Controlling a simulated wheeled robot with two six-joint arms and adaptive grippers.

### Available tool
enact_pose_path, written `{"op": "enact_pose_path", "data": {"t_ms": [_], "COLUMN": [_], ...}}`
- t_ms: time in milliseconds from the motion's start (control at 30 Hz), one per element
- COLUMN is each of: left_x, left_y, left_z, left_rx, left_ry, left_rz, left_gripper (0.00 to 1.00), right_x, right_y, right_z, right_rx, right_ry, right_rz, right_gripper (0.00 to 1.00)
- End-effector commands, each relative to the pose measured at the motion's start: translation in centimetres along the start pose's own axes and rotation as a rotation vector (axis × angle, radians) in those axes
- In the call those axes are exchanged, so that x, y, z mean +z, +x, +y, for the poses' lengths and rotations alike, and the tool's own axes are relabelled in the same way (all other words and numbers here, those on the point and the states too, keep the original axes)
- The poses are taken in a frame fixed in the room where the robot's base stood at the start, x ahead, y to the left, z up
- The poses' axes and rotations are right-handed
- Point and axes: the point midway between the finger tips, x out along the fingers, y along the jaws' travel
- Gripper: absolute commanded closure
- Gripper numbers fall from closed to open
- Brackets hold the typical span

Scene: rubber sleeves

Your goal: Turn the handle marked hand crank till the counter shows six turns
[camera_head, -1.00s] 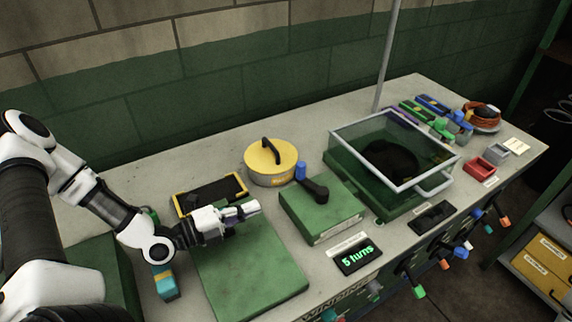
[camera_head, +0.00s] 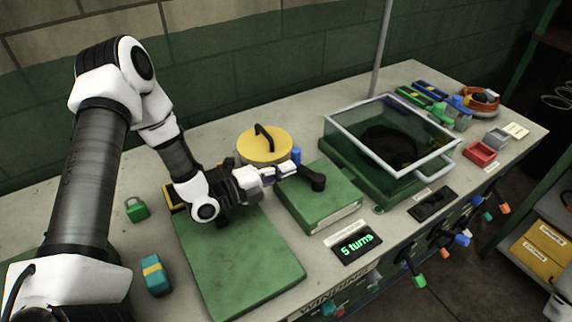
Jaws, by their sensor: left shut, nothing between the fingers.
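The hand crank is a green box (camera_head: 320,197) with a black crank arm (camera_head: 314,180) and a blue knob (camera_head: 296,156) on top. The knob is at the crank's far left side. My left gripper (camera_head: 290,171) is shut and empty, with its fingertips close beside the knob, on its near side. I cannot tell whether they touch it. The counter (camera_head: 357,245) in front of the box reads "5 turns" in green digits.
A yellow round lid (camera_head: 262,145) with a black handle stands behind the gripper. A glass-lidded green case (camera_head: 345,163) is right of the crank. A green plate (camera_head: 240,262) lies below my left arm, with a teal block (camera_head: 155,275) and green padlock (camera_head: 137,209) to its left.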

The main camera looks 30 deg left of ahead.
Motion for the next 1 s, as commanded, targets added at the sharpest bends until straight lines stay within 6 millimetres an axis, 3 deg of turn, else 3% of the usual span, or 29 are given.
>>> {"op": "enact_pose_path", "data": {"t_ms": [433,667,1000], "left_x": [1.0,2.4,2.6], "left_y": [0.9,2.5,2.7], "left_z": [0.0,0.5,0.0], "left_rx": [0.0,-0.002,0.001], "left_ry": [0.0,0.003,-0.001], "left_rz": [0.0,0.001,0.0], "left_gripper": [1.0,1.0,1.0], "right_x": [0.0,0.0,0.0], "right_y": [-0.3,1.7,1.4], "right_z": [0.0,0.0,0.0], "right_rx": [0.0,0.0,0.0], "right_ry": [-0.001,-0.001,0.0], "right_rz": [0.0,0.0,0.0], "right_gripper": [0.4,0.4,0.4]}}
